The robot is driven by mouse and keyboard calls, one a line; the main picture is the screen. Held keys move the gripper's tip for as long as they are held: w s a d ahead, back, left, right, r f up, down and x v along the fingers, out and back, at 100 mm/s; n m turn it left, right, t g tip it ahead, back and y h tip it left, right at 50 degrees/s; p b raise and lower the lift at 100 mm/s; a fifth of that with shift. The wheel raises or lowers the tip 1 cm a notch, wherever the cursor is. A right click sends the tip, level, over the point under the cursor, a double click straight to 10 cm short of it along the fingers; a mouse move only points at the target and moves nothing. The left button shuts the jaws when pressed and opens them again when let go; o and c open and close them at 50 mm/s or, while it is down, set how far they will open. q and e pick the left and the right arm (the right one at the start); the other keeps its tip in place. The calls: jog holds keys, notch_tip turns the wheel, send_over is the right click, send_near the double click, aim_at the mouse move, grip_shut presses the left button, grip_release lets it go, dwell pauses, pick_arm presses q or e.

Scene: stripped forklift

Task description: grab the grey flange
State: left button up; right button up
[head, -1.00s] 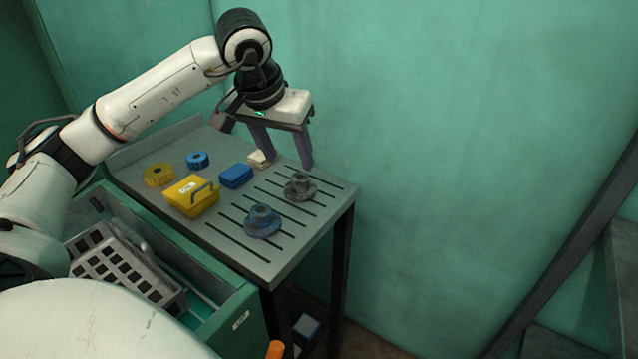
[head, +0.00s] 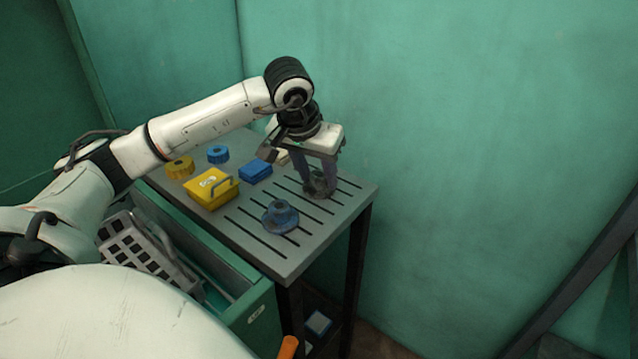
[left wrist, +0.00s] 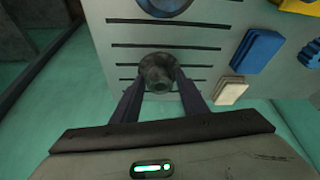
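The grey flange (head: 319,187) stands on the slotted table top near its far right side. In the left wrist view the flange (left wrist: 158,73) shows its round hub and base between the fingers. My left gripper (head: 322,180) is lowered over it, with its fingers on either side of the flange. The fingers look spread in the left wrist view (left wrist: 160,85), with gaps beside the hub. A blue flange (head: 280,217) stands closer on the same table. My right gripper is not in view.
A yellow case (head: 211,189), a blue box (head: 255,172), a yellow ring (head: 180,167) and a blue ring (head: 218,153) stand on the table's left part. A cream block (left wrist: 230,91) lies beside the blue box.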

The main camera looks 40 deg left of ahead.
pick_arm(q)
jog(key=c, duration=0.7)
grip_shut()
jog(key=shift+r, duration=0.15)
